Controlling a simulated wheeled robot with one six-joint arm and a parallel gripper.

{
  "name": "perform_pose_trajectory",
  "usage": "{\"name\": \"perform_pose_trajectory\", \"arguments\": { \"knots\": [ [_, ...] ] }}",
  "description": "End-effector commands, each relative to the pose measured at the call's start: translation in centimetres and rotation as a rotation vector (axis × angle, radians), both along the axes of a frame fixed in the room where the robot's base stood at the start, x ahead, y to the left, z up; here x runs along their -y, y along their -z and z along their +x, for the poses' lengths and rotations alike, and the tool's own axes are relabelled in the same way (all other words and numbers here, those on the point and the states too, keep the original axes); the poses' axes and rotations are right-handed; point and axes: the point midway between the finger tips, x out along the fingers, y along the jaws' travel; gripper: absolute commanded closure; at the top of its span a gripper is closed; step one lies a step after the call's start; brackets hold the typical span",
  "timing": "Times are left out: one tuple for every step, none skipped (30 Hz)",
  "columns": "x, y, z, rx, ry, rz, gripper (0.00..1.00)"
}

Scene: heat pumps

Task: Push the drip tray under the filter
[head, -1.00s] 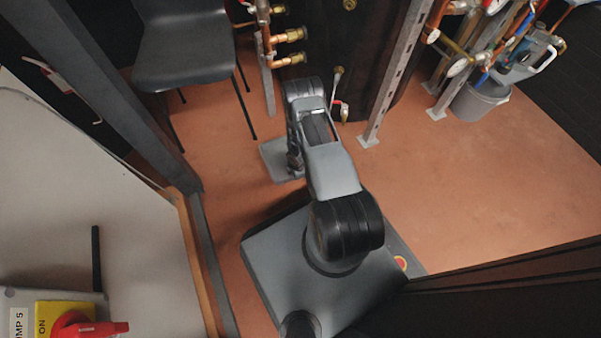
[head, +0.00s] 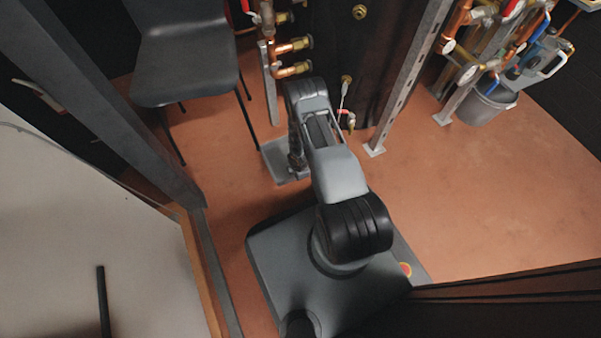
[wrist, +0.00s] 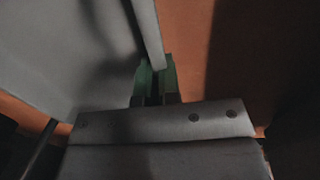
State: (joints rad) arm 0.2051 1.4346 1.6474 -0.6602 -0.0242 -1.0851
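The drip tray (head: 273,157) is a grey flat tray lying on the floor in the head view, below the copper pipes and beside a chair leg. In the wrist view the tray (wrist: 60,50) fills the upper left, with its raised rim running down to my gripper. My gripper (head: 296,162) is low at the tray's near right side, partly hidden by my arm. In the wrist view its greenish fingertips (wrist: 155,78) are close together at the rim; whether they grip it or only touch it is unclear. I cannot pick out the filter for certain among the brass fittings (head: 297,58).
A dark chair (head: 185,60) stands left of the tray, one leg near its corner. A steel post (head: 405,85) stands to the right. A grey bucket (head: 485,102) sits at the back right under pipework. The floor at right (head: 480,200) is clear.

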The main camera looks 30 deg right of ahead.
Motion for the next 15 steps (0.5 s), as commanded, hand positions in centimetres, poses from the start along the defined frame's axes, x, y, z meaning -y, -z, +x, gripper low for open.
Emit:
{"name": "perform_pose_trajectory", "arguments": {
  "knots": [
    [-0.12,0.01,0.02,0.001,-0.003,0.001,1.0],
    [-0.16,0.01,0.04,0.001,-0.004,0.001,1.0],
    [-0.2,0.02,0.04,0.0,-0.004,0.001,1.0],
    [-0.21,0.02,0.04,0.0,-0.005,0.001,1.0],
    [-0.22,0.02,0.03,0.0,-0.005,0.001,1.0],
    [-0.23,0.02,0.03,0.0,-0.005,0.001,0.92],
    [-0.23,0.02,0.03,0.0,-0.005,0.001,0.89],
    [-0.22,0.02,0.02,0.0,-0.004,0.001,0.86],
    [-0.19,0.02,0.02,0.0,-0.004,0.001,0.83],
    [-0.18,0.02,0.01,0.0,-0.004,0.001,0.8],
    [-0.16,0.01,0.01,0.0,-0.003,0.001,0.77],
    [-0.13,0.01,-0.01,0.0,-0.003,0.0,0.73],
    [-0.12,0.01,-0.01,0.0,-0.002,0.0,0.7],
    [-0.1,0.01,-0.01,0.0,-0.002,0.0,0.67],
    [-0.08,0.01,-0.02,0.0,-0.002,0.0,0.66]
  ]
}}
